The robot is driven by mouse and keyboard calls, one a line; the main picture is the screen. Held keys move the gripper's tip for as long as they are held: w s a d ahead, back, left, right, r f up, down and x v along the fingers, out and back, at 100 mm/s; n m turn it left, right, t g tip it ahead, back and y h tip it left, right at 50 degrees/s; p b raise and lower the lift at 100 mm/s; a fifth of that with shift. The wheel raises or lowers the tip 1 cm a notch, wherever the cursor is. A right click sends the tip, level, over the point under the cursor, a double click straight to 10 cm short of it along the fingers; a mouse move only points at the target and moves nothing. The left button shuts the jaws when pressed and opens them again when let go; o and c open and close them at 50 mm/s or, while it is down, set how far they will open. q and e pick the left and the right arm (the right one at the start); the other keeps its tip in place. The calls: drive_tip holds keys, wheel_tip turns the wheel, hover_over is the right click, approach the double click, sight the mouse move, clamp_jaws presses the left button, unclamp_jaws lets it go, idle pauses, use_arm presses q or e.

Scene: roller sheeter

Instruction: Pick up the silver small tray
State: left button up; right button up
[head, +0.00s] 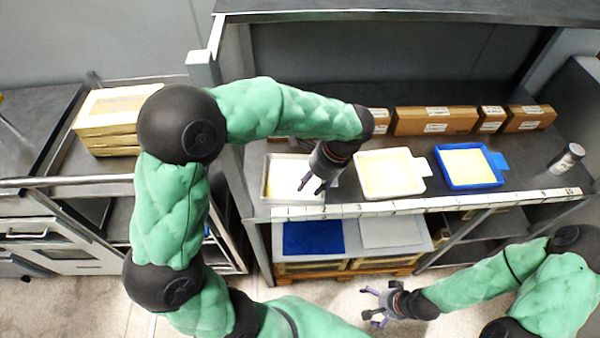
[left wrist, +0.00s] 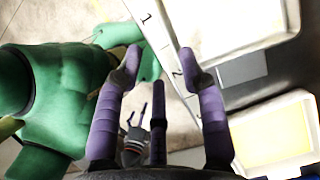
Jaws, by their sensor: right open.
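The silver small tray (head: 267,190) sits at the left end of the shelf, near the front edge, with pale contents. My left gripper (head: 312,188) hangs over its right part and hides some of it. In the left wrist view the tray's rim (left wrist: 265,46) shows at the upper right, outside the fingers. The left fingers (left wrist: 160,65) are spread with nothing between them; I cannot tell how high they are above the tray. My right gripper (head: 374,304) is open and empty, low in front of the shelf.
A white tray (head: 420,168) and a blue tray (head: 497,161), both with yellow contents, stand to the right. Cardboard boxes (head: 435,121) line the back. A numbered strip (head: 400,206) runs along the front edge.

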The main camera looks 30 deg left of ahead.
use_arm(q)
drive_tip(key=b, duration=0.2)
hover_over(295, 199)
drive_tip(key=d, duration=0.2)
drive_tip(key=f, duration=0.4)
drive_tip(key=shift+w+a+f, duration=0.1)
drive_tip(key=shift+w+f, duration=0.15)
drive_tip(key=shift+w, duration=0.15)
drive_tip(key=b+x, duration=0.2)
drive_tip(key=x, duration=0.2)
drive_tip(key=shift+f+b, duration=0.3)
drive_tip(key=shift+f, duration=0.1)
clamp_jaws()
